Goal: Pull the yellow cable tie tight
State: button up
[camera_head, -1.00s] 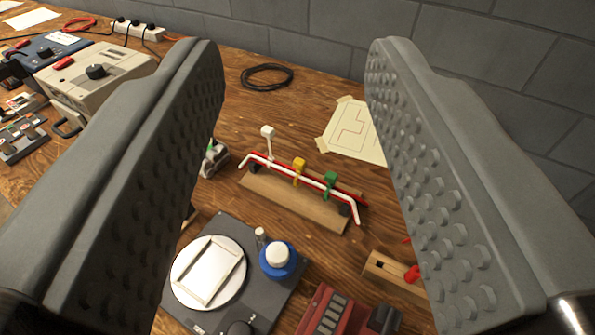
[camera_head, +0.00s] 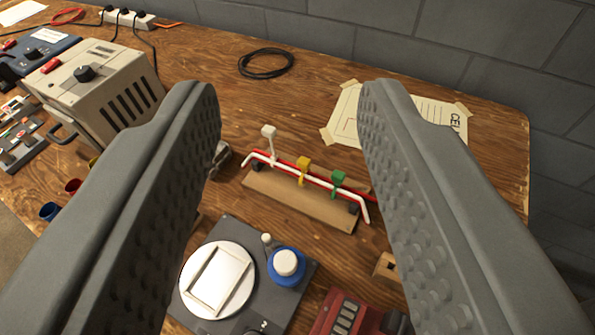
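The yellow cable tie (camera_head: 304,166) is a small yellow block with a short tail. It sits around or against the red and white cables (camera_head: 325,185) on a wooden board (camera_head: 300,204). A white tie (camera_head: 269,133) stands taller to its left, and a green tie (camera_head: 338,178) is to its right. My gripper (camera_head: 290,100) is open and empty. Its two grey, knobbed fingers frame the board from left and right, and the yellow tie shows in the gap between them, farther off. No finger touches it.
A turntable-like grey plate with a white disc (camera_head: 218,280) and a blue knob (camera_head: 286,265) lies in front. A red device (camera_head: 345,315) is at the bottom. A beige box (camera_head: 105,85) stands left. A black cable coil (camera_head: 266,63) and taped paper (camera_head: 345,115) lie behind.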

jog(key=w+f+m+g, duration=0.35)
jog(key=w+g, duration=0.35)
jog(key=w, duration=0.5)
jog(key=m+g, duration=0.2)
jog(key=g, duration=0.7)
send_near(304, 160)
notch_tip(304, 160, down, 8)
jog(key=shift+s+f, duration=0.15)
grip_shut()
